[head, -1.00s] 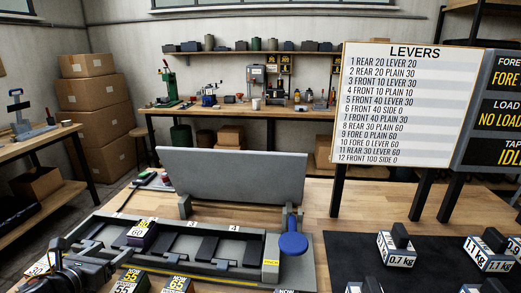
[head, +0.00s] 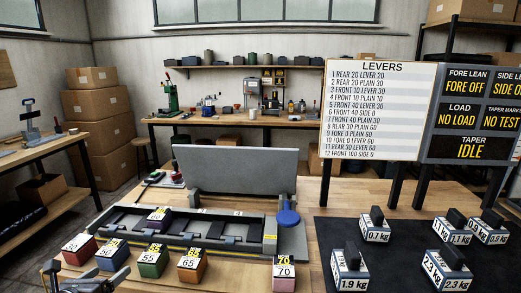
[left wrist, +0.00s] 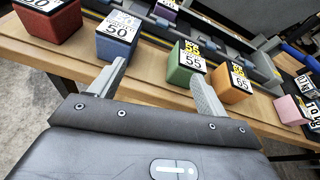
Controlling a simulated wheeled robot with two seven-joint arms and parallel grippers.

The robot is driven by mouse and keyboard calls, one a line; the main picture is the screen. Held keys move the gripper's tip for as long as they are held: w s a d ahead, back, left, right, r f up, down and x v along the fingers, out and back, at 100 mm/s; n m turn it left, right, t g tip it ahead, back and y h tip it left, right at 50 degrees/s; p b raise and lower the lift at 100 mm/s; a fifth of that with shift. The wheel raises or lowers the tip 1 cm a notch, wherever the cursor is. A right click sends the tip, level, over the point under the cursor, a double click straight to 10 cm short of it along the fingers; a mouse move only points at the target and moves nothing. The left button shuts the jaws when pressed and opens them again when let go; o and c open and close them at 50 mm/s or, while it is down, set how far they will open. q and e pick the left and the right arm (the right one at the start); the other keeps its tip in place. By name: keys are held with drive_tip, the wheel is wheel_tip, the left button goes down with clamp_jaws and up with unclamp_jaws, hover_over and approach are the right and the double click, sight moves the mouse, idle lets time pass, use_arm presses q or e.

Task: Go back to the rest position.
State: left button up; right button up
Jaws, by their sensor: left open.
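My left gripper (head: 78,278) shows at the lower left of the head view, at the front edge of the wooden table. In the left wrist view, its two fingers (left wrist: 155,88) stand wide apart with nothing between them. Beyond the fingertips are a blue block marked 50 (left wrist: 120,38) and a green block marked 55 (left wrist: 185,65). I see no contact with either block. My right gripper is not in the head view.
A red block (head: 80,248), an orange block (head: 192,266) and a pink block (head: 284,274) stand along the front. Behind them is a grey fixture (head: 200,240) with a raised plate (head: 235,170) and blue-knobbed lever (head: 288,217). Labelled weights (head: 350,272) stand on a black mat at right.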

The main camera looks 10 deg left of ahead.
use_arm(q)
drive_tip(key=s+d+f+n+g+y, duration=0.1)
drive_tip(key=s+d+f+n+g, duration=0.1)
drive_tip(key=s+f+n, duration=0.45)
drive_tip(key=s+d+f+n+g+y, duration=0.1)
drive_tip(key=s+d+f+n+g, duration=0.2)
drive_tip(key=f+n, duration=0.55)
drive_tip(key=s+d+f+n+g+h, duration=0.2)
drive_tip(key=s+d+f+n+g, duration=0.1)
drive_tip(key=s+d+n, duration=0.5)
drive_tip(key=s+d+f+n+g+h, duration=0.1)
drive_tip(key=s+d+f+n+g, duration=0.25)
drive_tip(key=s+d+n, duration=0.4)
wheel_tip(320, 180, down, 25)
drive_tip(key=n, duration=0.1)
drive_tip(key=s+a+f+g, duration=0.1)
drive_tip(key=s+a+f, duration=0.3)
drive_tip(key=s+f, duration=1.1)
drive_tip(key=shift+s+a+f+g, duration=0.2)
drive_tip(key=shift+s+f+g, duration=0.15)
drive_tip(key=shift+f, duration=0.5)
